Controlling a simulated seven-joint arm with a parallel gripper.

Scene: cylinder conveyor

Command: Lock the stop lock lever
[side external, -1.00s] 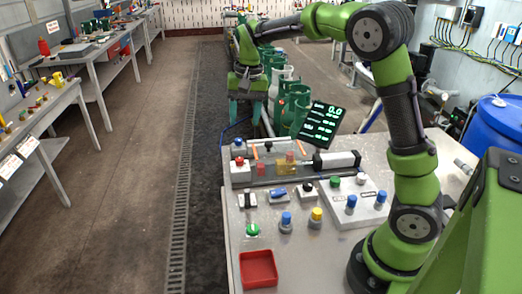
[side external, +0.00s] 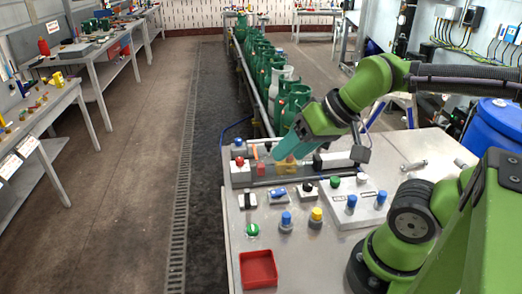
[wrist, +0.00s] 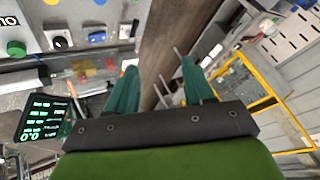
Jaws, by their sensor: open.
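On the grey control table (side external: 240,235) are a small switch with a black lever (side external: 247,200) and one with a blue handle on a white base (side external: 278,194). I cannot tell which is the stop lock lever. The wrist view shows a blue-handled control (wrist: 97,37) and a black lever (wrist: 128,30) at the upper left. My gripper (side external: 276,158) hangs over the back part of the table, behind these switches and apart from them. Its teal fingers are spread with nothing between them in the wrist view (wrist: 158,66).
A green button (side external: 253,230), blue knob (side external: 286,222), yellow knob (side external: 316,217) and red tray (side external: 258,268) stand in front. A button panel (side external: 360,200) is to the right. Green cylinders (side external: 262,60) line the conveyor behind. A lit screen (wrist: 45,118) shows in the wrist view.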

